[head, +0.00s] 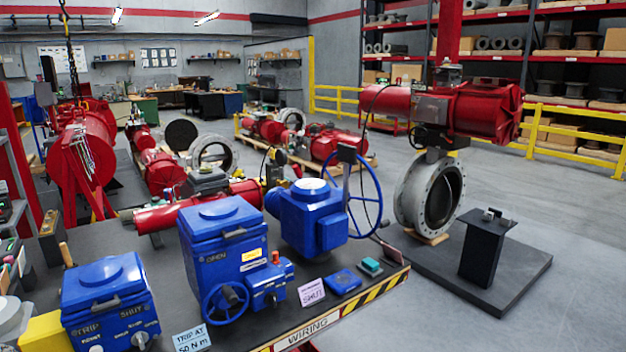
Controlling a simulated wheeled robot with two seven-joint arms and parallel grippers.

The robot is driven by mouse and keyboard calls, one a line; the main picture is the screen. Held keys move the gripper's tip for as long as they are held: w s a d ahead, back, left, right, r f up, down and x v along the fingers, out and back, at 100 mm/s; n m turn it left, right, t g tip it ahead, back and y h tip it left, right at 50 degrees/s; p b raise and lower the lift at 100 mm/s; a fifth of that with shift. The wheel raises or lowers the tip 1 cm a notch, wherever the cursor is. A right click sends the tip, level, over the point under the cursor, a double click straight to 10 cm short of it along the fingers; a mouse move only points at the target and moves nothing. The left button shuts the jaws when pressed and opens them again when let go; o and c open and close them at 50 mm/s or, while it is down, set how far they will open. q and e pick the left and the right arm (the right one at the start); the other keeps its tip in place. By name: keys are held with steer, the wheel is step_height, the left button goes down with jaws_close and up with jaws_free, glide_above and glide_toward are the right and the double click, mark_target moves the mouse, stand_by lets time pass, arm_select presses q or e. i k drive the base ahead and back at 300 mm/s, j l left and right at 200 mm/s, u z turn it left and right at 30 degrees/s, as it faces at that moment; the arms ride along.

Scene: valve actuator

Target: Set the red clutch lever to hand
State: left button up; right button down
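Several blue actuators stand on the dark bench (385,293). The middle one (222,243) has an open-marked cover, a blue handwheel (226,302) low on its front and a small side housing (266,286). A small red piece (276,257) stands upright on that housing. A dark red bar-like piece (390,250) lies near the bench's right edge, by the actuator with the large handwheel (364,196). I cannot tell for certain which of these is the clutch lever, and no hand marking is readable. Neither of my grippers is in view.
Another blue actuator (108,296) and a yellow block (44,331) stand at the front left. A black pedestal (485,250) stands right; open floor lies beyond.

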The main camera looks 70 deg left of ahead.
mark_target(296, 168)
steer(key=i+u, duration=0.2)
steer(key=u, duration=2.35)
steer(key=i+l, duration=1.9)
steer(key=k+l+z, duration=0.05)
steer(key=l, duration=0.05)
